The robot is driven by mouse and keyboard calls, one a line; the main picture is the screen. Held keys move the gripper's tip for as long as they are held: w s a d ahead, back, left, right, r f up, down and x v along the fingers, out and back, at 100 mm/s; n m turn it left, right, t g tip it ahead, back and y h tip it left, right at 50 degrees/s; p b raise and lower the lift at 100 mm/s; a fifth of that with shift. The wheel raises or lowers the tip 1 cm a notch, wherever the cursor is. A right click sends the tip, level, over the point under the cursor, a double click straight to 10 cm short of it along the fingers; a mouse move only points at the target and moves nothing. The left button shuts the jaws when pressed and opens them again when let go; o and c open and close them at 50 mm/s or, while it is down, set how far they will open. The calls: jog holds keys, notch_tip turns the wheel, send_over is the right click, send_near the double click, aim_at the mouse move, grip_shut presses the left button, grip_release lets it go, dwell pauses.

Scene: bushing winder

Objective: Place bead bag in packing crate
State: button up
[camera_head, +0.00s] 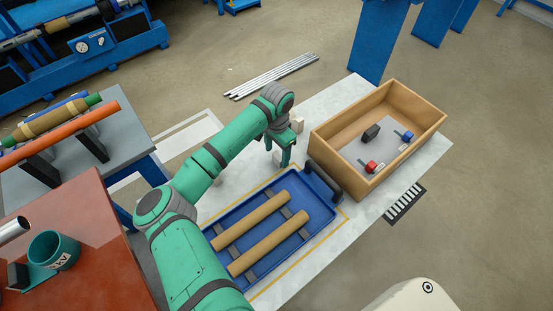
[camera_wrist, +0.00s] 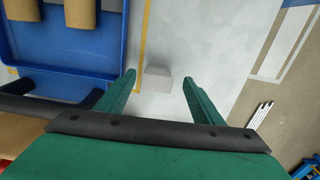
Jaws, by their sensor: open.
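The packing crate (camera_head: 379,178) is an open tan box right of my gripper. Inside it lie a dark block, a red item and a blue item on a grey bottom.
A blue tray (camera_head: 328,213) with two tan rolls lies left of the crate. A black piece (camera_head: 323,181) stands between them. Metal rods (camera_head: 270,77) lie farther back. A blue post (camera_head: 377,40) stands behind the crate.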

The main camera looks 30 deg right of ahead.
jog(key=shift+s+d+f, duration=0.15)
jog(key=shift+d+f, duration=0.05)
jog(key=shift+f, duration=0.45)
jog(key=shift+s+d+f, duration=0.1)
jog(key=shift+d+f, duration=0.1)
jog(key=shift+f, duration=0.4)
jog(key=shift+w+a, duration=0.1)
jog(key=c, duration=1.2)
jog(key=shift+r, duration=0.1)
jog(key=shift+w+r, duration=0.15)
jog(key=shift+r, duration=0.3)
notch_tip(320, 180, up, 2)
jog(key=shift+r, duration=0.2)
jog(key=s+r, duration=0.3)
jog(key=s, duration=0.1)
jog(key=s+a+r, duration=0.1)
jog(key=s+r, duration=0.2)
jog(key=s, duration=0.2)
jog(key=s+r, duration=0.3)
jog(key=s, duration=0.2)
jog(key=shift+s+a+r, duration=0.15)
jog(key=shift+a+r, duration=0.1)
jog(key=shift+a, duration=0.05)
